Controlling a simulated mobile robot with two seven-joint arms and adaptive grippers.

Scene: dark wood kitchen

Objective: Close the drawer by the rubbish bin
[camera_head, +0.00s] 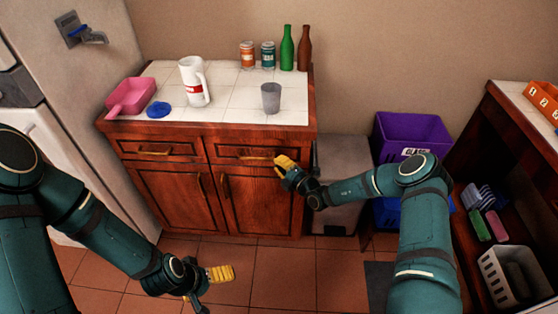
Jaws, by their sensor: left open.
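The dark wood cabinet (212,190) has two drawers side by side above two doors. The right drawer (228,148), the one nearer the grey rubbish bin (343,165), looks flush or nearly flush with the cabinet front; a small gap cannot be told. Its brass handle (252,157) runs level. My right gripper (285,163), with yellow fingers, is at the right end of this drawer front, close to the handle; contact and finger opening cannot be made out. My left gripper (208,286) is open and empty, low above the tiled floor in front of the cabinet.
The white-tiled counter (235,100) holds a pink dustpan (131,96), white jug (194,82), grey cup (271,97), cans and bottles. A fridge (85,90) stands left. A purple crate (412,135) and dark shelf unit (500,150) stand right. Floor before the cabinet is clear.

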